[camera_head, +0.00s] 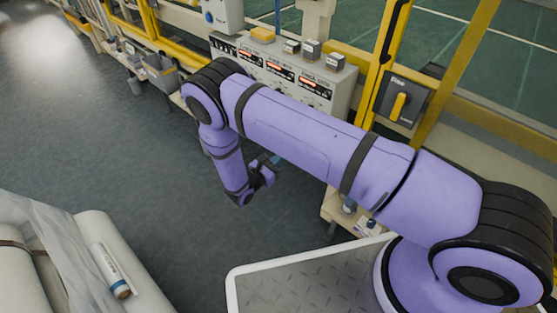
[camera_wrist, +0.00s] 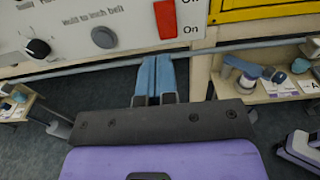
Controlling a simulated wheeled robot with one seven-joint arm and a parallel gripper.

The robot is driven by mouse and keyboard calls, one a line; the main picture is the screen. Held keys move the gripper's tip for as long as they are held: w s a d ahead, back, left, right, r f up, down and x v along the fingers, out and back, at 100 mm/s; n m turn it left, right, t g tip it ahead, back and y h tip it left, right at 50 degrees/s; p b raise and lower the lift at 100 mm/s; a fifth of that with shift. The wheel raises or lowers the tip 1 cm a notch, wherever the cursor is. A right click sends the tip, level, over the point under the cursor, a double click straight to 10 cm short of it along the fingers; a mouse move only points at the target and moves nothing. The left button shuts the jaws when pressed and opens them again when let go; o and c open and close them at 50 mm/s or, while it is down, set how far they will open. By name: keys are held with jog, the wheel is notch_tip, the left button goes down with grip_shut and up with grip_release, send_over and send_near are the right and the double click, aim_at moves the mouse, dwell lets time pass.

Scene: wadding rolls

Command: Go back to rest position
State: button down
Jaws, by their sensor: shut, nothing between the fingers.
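My gripper (camera_wrist: 153,82) shows in the wrist view with its two blue fingers side by side and touching, with nothing between them. In the head view my gripper (camera_head: 277,161) is small and hangs at the end of my purple arm, over the grey floor, in front of the control cabinet (camera_head: 346,92).
White wadding rolls (camera_head: 90,235) lie at the lower left, with a labelled tube (camera_head: 110,270) on one. A low shelf (camera_head: 335,210) with small items stands below the cabinet. A yellow-framed fence (camera_head: 385,60) stands behind. The floor (camera_head: 160,190) at left is clear.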

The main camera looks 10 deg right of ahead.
jog(key=d+r+m+g, duration=0.3)
jog(key=r+m, duration=0.1)
jog(key=r, duration=0.5)
jog(key=d+r+m+g+y, duration=0.1)
jog(key=d+r+m+g, duration=0.15)
jog(key=r, duration=0.55)
jog(key=d+r+m+g, duration=0.2)
jog(key=r+m+g, duration=0.2)
jog(key=r, duration=0.5)
jog(key=s+d+r+m+g+y, duration=0.1)
jog(key=s+d+r+m+y, duration=0.3)
jog(key=r, duration=0.5)
jog(key=s+d+r+m+g+y, duration=0.1)
jog(key=s+d+r+m+y, duration=0.15)
jog(key=s+r, duration=0.45)
jog(key=s+d+r+m+t+y, duration=0.1)
jog(key=s+r+m+t+y, duration=0.2)
jog(key=s+r, duration=0.4)
jog(key=s+d+r+m+t+y, duration=0.1)
jog(key=s+r+m+t+y, duration=0.2)
jog(key=s, duration=1)
notch_tip(320, 180, up, 4)
jog(key=shift+s+d+f+m+y, duration=0.15)
jog(key=shift+s+d+m+y, duration=0.2)
jog(key=shift+m, duration=0.75)
